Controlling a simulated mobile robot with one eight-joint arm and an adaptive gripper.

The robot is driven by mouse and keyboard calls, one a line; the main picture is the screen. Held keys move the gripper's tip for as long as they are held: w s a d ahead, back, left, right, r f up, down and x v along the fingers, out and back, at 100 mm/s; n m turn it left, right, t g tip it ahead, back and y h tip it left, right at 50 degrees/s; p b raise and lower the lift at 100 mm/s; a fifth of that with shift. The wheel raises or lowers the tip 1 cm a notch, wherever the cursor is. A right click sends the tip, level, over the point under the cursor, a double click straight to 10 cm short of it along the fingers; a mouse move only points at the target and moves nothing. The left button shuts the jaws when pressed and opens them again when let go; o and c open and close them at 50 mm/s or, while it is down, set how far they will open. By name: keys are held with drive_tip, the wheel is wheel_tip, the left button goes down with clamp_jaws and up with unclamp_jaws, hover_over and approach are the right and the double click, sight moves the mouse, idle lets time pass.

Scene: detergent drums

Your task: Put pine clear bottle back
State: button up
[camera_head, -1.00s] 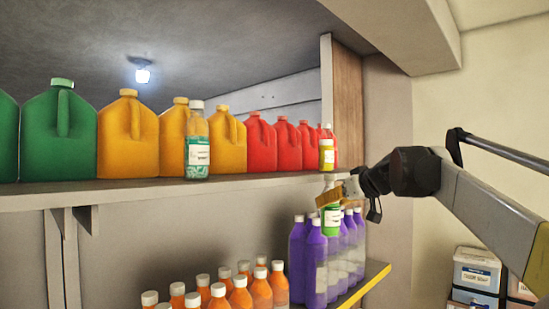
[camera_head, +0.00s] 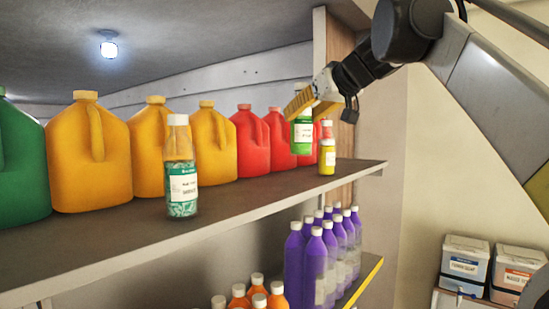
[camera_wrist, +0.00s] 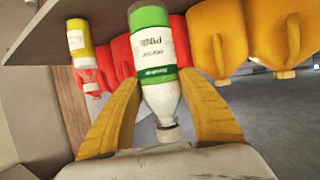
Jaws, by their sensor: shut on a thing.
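The pine clear bottle (camera_head: 303,136), with a white label and green lower part, is held upright by my gripper (camera_head: 314,100) at the right end of the upper shelf. In the wrist view the bottle (camera_wrist: 153,60) appears upside down, label reading "PINE", between my two yellow fingers (camera_wrist: 165,110). My gripper is shut on it near the neck. The upper shelf (camera_head: 262,195) lies below it; I cannot tell whether its base touches the board.
A small yellow bottle (camera_head: 327,152) stands just right of the held one. Red jugs (camera_head: 253,140) and yellow jugs (camera_head: 90,155) line the back. A teal-filled bottle (camera_head: 181,175) stands in front, left. Bare shelf lies between them. Purple bottles (camera_head: 318,265) stand below.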

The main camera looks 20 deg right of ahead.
drive_tip(key=a+f+p, duration=0.1)
drive_tip(key=a+f, duration=0.5)
drive_tip(key=f, duration=0.2)
drive_tip(key=shift+a, duration=0.4)
drive_tip(key=shift+f, duration=0.1)
drive_tip(key=shift+f, duration=0.15)
drive_tip(key=o, duration=1.3)
drive_tip(key=shift+o, duration=0.2)
